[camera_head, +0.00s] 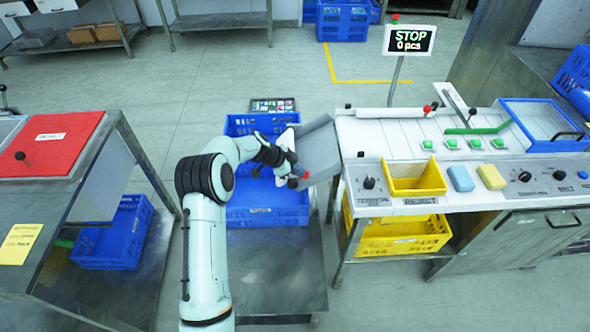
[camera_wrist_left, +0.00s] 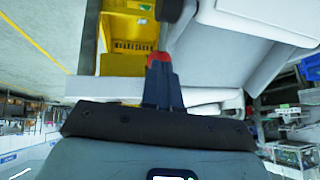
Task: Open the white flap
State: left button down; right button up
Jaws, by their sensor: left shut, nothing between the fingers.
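My left gripper (camera_head: 304,174) is at the lower end of the grey chute (camera_head: 319,150), left of the white counter. Its fingers are shut, with nothing between them; the left wrist view shows the closed blue fingers and red tip (camera_wrist_left: 156,58). A white piece (camera_head: 284,139), partly hidden by my wrist, stands at the chute's left end; it may be the white flap, but I cannot tell its position clearly. In the wrist view a dark knob (camera_wrist_left: 169,8) is just beyond the fingertips, and pale panels (camera_wrist_left: 236,47) lie beside them. My right gripper is not in view.
Blue crates (camera_head: 266,217) stand below my left arm. The counter carries a white bar with a red knob (camera_head: 428,109), a yellow bin (camera_head: 415,190) and control knobs. A red panel (camera_head: 48,146) is on the left bench. Open floor lies behind.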

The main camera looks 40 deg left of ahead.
aim_at(308, 175)
pick_arm(q)
jog(key=shift+w+d+f+g+y, duration=0.15)
jog(key=shift+w+d+g+y, duration=0.35)
jog(key=shift+d, duration=0.05)
jog(key=shift+w+d+f+b, duration=0.15)
jog(key=shift+f+b, duration=0.1)
jog(key=shift+b, duration=0.05)
jog(key=shift+w+d+f+b, duration=0.4)
jog(key=shift+d+b, duration=0.2)
jog(key=shift+b, duration=0.45)
jog(key=shift+w+d+f, duration=0.15)
jog(key=shift+w+d, duration=0.05)
jog(key=shift+d+b, duration=0.1)
jog(key=shift+b, duration=0.25)
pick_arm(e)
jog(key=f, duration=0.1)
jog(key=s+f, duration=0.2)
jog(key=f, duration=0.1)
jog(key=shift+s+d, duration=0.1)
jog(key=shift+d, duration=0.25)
pick_arm(q)
jog(key=shift+d, duration=0.15)
